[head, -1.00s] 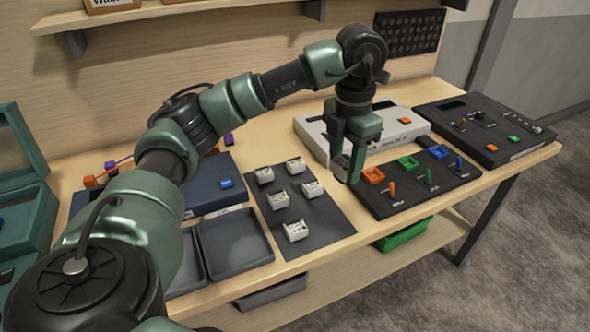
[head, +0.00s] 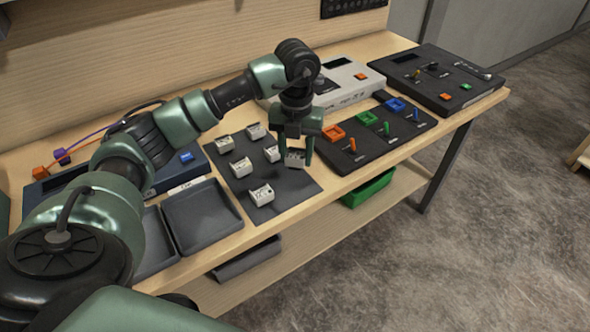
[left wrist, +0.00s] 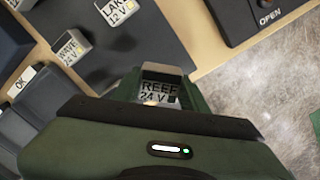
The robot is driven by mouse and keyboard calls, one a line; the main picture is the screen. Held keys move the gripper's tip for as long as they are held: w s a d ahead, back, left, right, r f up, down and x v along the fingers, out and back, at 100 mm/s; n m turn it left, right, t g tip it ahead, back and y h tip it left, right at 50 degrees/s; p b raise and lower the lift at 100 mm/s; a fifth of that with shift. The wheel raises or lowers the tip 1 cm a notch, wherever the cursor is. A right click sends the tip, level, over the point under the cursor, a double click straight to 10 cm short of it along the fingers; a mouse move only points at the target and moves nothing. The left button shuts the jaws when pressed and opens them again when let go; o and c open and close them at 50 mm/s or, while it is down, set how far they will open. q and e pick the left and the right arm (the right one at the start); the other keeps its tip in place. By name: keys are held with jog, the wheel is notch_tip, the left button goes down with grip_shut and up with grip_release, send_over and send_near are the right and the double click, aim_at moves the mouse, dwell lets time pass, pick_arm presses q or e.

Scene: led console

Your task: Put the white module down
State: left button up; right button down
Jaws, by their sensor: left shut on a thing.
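My left gripper (head: 295,163) points down over the right part of the dark mat (head: 290,188). It is shut on a white module (head: 295,158), held between its fingers. In the left wrist view this white module (left wrist: 158,90) reads "REEF 24 V". Whether its underside touches the mat, I cannot tell. Several other white modules stand on the mat, the closest (head: 272,154) just left of the held one. My right gripper is not in view.
A black console (head: 372,150) with orange, green and blue sockets and levers lies right of the mat. Grey trays (head: 205,212) are on the left. A white unit (head: 345,88) and a black box (head: 440,75) stand behind. The table's front edge is close.

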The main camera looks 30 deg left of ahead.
pick_arm(q)
notch_tip(320, 180, down, 3)
jog(key=shift+r, duration=0.1)
notch_tip(320, 180, down, 4)
jog(key=shift+r+p, duration=0.25)
jog(key=shift+p, duration=0.3)
jog(key=shift+f, duration=0.25)
jog(key=shift+f, duration=0.2)
jog(key=o, duration=1.4)
jog(key=shift+r, duration=0.1)
